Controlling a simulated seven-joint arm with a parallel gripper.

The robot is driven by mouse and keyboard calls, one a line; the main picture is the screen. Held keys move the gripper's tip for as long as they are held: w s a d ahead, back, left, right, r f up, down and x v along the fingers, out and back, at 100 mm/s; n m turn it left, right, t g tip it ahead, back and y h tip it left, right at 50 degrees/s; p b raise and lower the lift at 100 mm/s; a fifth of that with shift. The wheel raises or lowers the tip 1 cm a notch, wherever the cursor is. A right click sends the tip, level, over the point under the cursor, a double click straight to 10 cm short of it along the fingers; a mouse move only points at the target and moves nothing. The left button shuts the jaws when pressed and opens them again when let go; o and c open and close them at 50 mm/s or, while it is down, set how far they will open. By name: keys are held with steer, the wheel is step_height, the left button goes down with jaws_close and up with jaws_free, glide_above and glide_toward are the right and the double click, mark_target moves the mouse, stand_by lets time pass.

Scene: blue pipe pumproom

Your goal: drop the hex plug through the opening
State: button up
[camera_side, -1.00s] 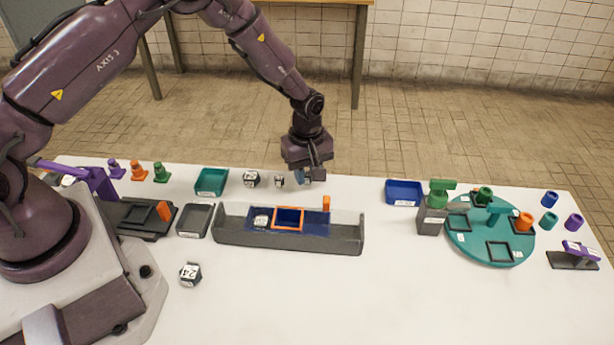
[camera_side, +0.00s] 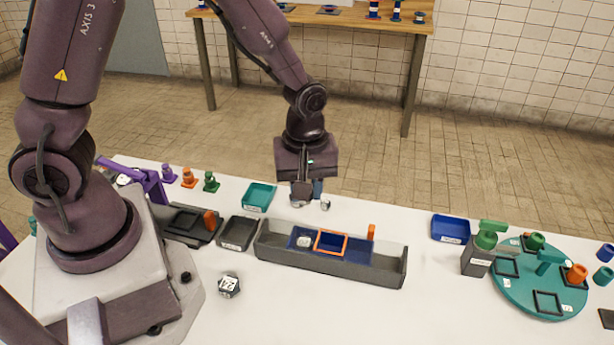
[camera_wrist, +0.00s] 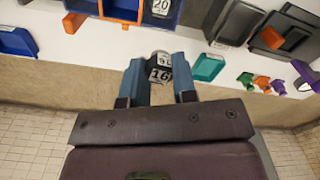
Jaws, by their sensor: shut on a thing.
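A dark block with white numbered faces (camera_wrist: 160,70) sits between my gripper's fingers (camera_wrist: 158,82) in the wrist view; I take it for the hex plug. My gripper (camera_side: 305,197) is shut on it, low over the white table behind the trough, and hides most of it in the side view. I cannot tell whether it touches the table. The square opening with an orange frame (camera_side: 331,231) is in the blue part of the long grey trough (camera_side: 380,273), to the right and in front of my gripper. The frame also shows in the wrist view (camera_wrist: 121,20).
A small pale-topped piece (camera_side: 325,204) stands just right of my gripper. Another numbered block (camera_side: 303,241) is in the trough left of the frame. An orange post (camera_side: 371,232) stands at its back edge. A numbered block (camera_side: 228,285) lies in front. A teal tray (camera_side: 259,197) is left.

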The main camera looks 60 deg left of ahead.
glide_toward(332, 233)
steer(key=s+d, duration=0.2)
steer(key=n, duration=0.1)
steer(key=shift+w+f, duration=0.15)
steer(key=shift+f, duration=1.7)
steer(key=shift+w+f, duration=0.15)
steer(key=shift+f, duration=1.7)
steer(key=o, duration=1)
steer(key=shift+o, duration=0.2)
step_height(332, 233, up, 7)
